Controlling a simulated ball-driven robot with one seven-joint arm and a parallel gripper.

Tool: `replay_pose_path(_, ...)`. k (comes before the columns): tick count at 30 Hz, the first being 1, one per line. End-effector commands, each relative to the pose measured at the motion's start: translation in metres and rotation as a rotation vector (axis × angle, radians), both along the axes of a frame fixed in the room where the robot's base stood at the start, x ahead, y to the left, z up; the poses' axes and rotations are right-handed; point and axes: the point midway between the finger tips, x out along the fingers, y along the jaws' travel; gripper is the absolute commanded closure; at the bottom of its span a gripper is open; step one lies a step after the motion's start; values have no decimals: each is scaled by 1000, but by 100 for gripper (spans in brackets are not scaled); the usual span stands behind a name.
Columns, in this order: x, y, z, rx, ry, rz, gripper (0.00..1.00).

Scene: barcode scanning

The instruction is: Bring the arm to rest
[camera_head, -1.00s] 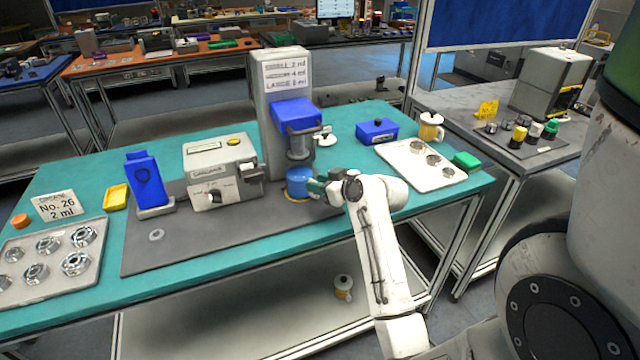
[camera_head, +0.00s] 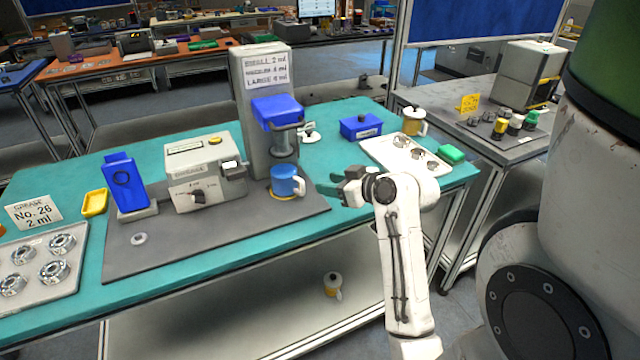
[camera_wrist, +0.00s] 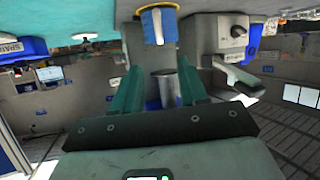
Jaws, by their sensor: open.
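My gripper (camera_head: 329,190) is at the end of my white arm, over the right part of the teal bench. Its green fingers are apart and hold nothing. A blue mug (camera_head: 284,182) with a white handle stands under the spout of the tall grey dispenser (camera_head: 256,120), to the left of my fingertips and apart from them. In the wrist view my two open fingers (camera_wrist: 158,88) show with a clear gap between them. The blue mug (camera_wrist: 152,24) shows beyond them at the top of that view, which looks upside down.
A grey machine (camera_head: 203,172), a blue scanner-like device (camera_head: 131,184) on a stand and a bearing tray (camera_head: 45,285) are on the left. Free room lies in front of the bench.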

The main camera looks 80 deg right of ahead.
Motion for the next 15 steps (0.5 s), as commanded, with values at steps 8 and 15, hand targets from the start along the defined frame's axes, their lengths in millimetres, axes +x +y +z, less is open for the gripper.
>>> replay_pose_path(8, -8, 4, 4, -1, 0, 0, 57)
replay_pose_path(15, 5, 20, -10, 36, 32, 33, 57)
